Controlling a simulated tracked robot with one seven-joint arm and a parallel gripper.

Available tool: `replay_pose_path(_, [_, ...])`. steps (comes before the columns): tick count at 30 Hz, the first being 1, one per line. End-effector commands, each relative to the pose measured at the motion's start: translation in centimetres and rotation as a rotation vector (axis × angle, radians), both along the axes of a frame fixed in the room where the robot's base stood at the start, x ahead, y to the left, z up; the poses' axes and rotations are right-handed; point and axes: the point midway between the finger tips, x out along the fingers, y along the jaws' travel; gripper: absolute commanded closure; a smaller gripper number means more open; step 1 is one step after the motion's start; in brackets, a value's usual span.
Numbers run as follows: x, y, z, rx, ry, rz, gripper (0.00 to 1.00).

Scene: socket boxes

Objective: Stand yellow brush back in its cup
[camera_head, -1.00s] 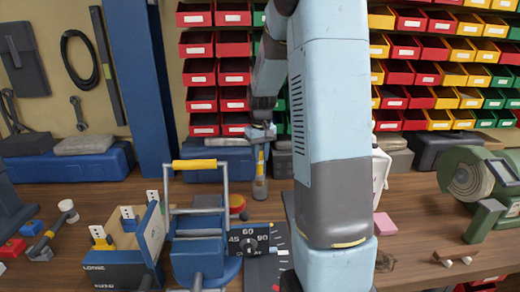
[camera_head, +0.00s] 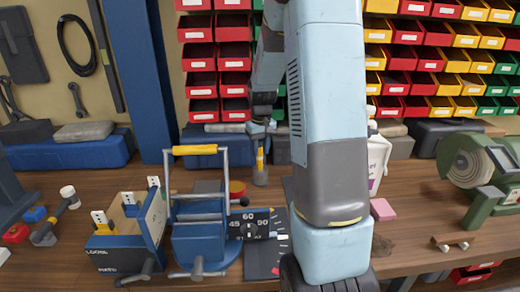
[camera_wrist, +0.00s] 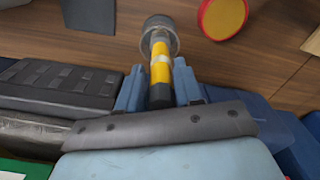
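The yellow brush (camera_head: 260,159) has a yellow band and a dark handle end. It points down with its lower part inside the cup (camera_head: 261,177), a small grey see-through cup standing on the bench. In the wrist view the brush (camera_wrist: 160,68) runs from between my fingers into the mouth of the cup (camera_wrist: 170,42). My gripper (camera_head: 259,136) is above the cup. Its two blue fingers (camera_wrist: 160,90) lie close on both sides of the dark handle and look shut on it. The brush tip and whether it touches the cup floor cannot be made out.
A red-and-yellow round thing (camera_head: 237,188) stands just left of the cup. A blue angle tool with a yellow-gripped frame (camera_head: 198,236) and a socket box (camera_head: 118,252) stand in front left. A white container (camera_head: 377,162) and a pink block (camera_head: 382,209) are to the right.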

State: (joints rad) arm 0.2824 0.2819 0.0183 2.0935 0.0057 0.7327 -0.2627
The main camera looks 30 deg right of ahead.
Motion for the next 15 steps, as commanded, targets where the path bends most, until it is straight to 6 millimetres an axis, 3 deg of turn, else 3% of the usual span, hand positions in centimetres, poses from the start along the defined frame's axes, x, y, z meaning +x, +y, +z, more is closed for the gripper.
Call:
replay_pose_path(6, [0.0, -0.03, 0.01, 0.0, 0.0, 0.0, 0.45])
replay_pose_path(15, [0.01, -0.07, 0.34, 0.0, -0.001, -0.001, 0.45])
